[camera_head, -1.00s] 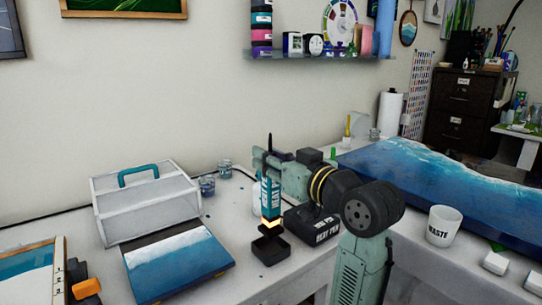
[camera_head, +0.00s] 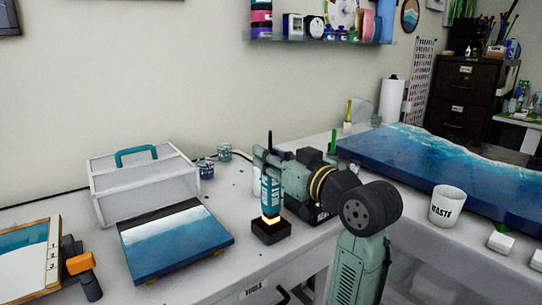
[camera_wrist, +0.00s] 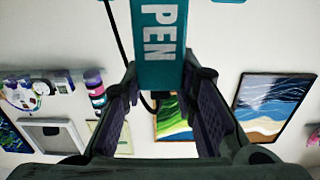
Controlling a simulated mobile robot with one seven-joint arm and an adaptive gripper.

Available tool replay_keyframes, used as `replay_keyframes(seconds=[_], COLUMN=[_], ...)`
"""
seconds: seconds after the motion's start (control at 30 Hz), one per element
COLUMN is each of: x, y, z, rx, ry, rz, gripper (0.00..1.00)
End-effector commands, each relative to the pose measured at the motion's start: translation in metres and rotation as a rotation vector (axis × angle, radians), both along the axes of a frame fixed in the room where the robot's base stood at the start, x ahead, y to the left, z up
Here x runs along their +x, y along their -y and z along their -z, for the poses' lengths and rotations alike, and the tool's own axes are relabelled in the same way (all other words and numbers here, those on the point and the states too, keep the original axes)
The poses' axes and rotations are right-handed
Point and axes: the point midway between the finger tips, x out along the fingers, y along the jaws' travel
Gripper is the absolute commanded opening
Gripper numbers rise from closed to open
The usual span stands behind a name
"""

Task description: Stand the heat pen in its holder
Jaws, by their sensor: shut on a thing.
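The heat pen (camera_head: 270,191) is a teal upright stick with white lettering and a glowing lower end. Its holder (camera_head: 271,234) is a small black square cup on the white table. The pen stands upright over the holder, its glowing end at the cup's mouth; how deep it sits I cannot tell. My gripper (camera_head: 266,165) is shut on the upper part of the pen, reaching in from the right. In the wrist view the teal pen (camera_wrist: 158,42) with "PEN" on it shows between my fingers.
Left of the holder lies a blue-and-white wave panel (camera_head: 178,245), with a white toolbox (camera_head: 143,188) behind it. Two small jars (camera_head: 224,153) stand at the back. A white waste cup (camera_head: 447,206) and a large blue slab (camera_head: 420,165) are at right.

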Motion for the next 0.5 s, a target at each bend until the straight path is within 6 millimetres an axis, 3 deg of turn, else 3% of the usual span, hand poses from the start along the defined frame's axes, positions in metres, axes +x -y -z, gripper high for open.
replay_keyframes(seconds=[0.37, 0.5], x=[-0.0001, 0.0], y=[0.0, 0.0], z=[-0.0004, -0.0003], rx=[0.001, 0.0], ry=[0.001, 0.0], rz=[0.0, 0.0], gripper=[0.5, 0.5])
